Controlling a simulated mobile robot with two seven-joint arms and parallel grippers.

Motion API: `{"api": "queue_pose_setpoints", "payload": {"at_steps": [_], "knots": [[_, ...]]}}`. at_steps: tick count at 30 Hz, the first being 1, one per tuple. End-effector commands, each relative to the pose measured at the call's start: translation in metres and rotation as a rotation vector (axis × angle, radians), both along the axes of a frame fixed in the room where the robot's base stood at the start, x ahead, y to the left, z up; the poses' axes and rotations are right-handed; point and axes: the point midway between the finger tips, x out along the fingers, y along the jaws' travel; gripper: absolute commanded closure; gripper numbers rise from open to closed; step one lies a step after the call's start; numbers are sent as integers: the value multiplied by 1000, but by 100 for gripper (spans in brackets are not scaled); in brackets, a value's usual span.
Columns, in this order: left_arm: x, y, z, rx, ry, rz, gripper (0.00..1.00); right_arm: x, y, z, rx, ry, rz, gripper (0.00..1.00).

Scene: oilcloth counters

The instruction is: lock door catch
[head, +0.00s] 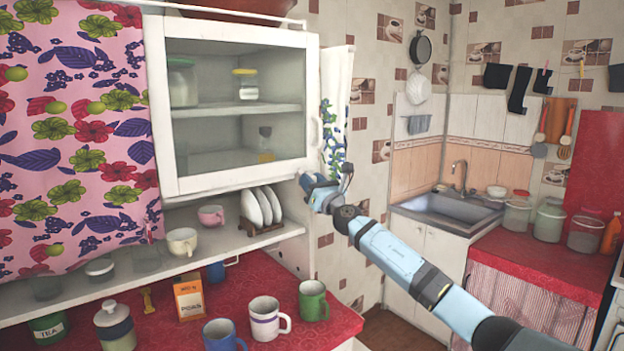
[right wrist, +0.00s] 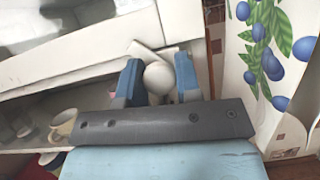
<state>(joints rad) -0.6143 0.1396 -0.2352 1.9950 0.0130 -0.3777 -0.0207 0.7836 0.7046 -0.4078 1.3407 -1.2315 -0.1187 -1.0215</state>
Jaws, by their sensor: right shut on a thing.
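The white cabinet's glass door (head: 240,183) fills the upper left of the head view. It looks shut or nearly so; I cannot tell if it is fully flush. A white handle (head: 316,131) is on its right side. My right gripper (head: 314,184) is at the door's lower right corner and hides the catch there. In the right wrist view, the round white catch knob (right wrist: 159,78) sits between the two blue fingers of the gripper (right wrist: 159,80), which are shut on it. A pale, tilted bar (right wrist: 150,52) shows just behind the knob. My left gripper is out of view.
Below the door, an open shelf (head: 215,250) holds cups and a plate rack (head: 262,208). Mugs, an orange-white box (head: 188,298) and a jar (head: 114,325) stand on the red counter. A floral curtain (head: 336,110) hangs right of the cabinet. A sink (head: 446,212) is farther right.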

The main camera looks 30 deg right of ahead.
Motion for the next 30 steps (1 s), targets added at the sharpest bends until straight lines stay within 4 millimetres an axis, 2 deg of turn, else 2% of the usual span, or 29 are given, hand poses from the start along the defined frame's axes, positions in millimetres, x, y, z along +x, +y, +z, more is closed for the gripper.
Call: {"api": "queue_pose_setpoints", "payload": {"at_steps": [1,15,24,30], "knots": [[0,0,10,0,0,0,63,0,1,4,29,4,0,92],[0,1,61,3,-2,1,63,0,1,5,412,33,0,92],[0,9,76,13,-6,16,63,0,1,3,604,47,0,92],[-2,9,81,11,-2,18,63,0,1,3,671,53,0,92]]}}
